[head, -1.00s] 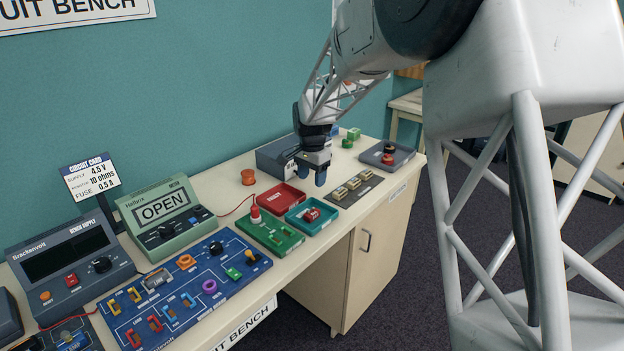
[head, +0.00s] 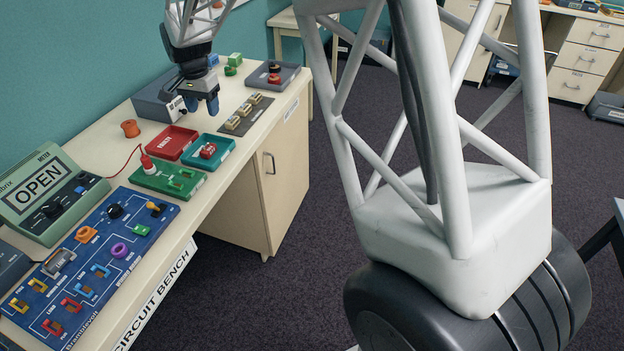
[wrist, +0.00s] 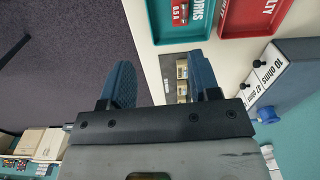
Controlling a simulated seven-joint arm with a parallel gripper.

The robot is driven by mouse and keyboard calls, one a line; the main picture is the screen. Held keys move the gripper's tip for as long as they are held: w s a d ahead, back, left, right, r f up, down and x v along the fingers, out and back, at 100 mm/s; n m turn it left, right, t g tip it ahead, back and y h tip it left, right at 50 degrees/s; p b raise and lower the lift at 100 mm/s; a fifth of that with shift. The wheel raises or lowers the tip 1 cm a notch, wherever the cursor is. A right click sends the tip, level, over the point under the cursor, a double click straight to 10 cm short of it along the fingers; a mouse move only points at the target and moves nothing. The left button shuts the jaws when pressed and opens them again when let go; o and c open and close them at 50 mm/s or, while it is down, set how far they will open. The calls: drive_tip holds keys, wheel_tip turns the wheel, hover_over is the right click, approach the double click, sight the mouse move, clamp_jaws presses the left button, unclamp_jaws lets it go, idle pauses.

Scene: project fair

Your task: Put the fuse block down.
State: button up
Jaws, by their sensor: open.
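The red fuse block (head: 208,151) lies in the teal tray (head: 225,160) on the bench. In the wrist view the fuse block (wrist: 180,14) shows a "0.5 A" label, and the teal tray (wrist: 199,30) reads "WORKS". Both are cut off by the top edge there. My gripper (head: 202,106) is open and empty, above the bench beyond the trays, apart from the fuse block. In the wrist view both fingers of my gripper (wrist: 161,80) stand apart with nothing held between them.
A red tray (head: 163,148) sits beside the teal one. A dark mat (head: 232,128) with several small blocks lies to the right. A grey-blue box (head: 150,103) stands behind my gripper. A green board (head: 150,183) with a red lamp lies in front of the trays.

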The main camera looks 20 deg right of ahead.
drive_tip(key=s+d+r+n, duration=0.1)
drive_tip(key=s+d+r, duration=0.15)
drive_tip(key=s, duration=0.35)
drive_tip(key=s+d+r+n, duration=0.1)
drive_tip(key=s+d+r, duration=0.1)
drive_tip(key=s+r, duration=0.25)
drive_tip(key=s+d+n+t, duration=0.1)
drive_tip(key=s+d+n, duration=0.2)
drive_tip(key=s, duration=1.4)
drive_tip(key=s+d+n+t, duration=0.1)
drive_tip(key=s+d+n, duration=0.2)
drive_tip(key=s, duration=1.4)
drive_tip(key=shift+s+d, duration=0.15)
drive_tip(key=shift+d, duration=0.3)
drive_tip(key=shift+o, duration=0.3)
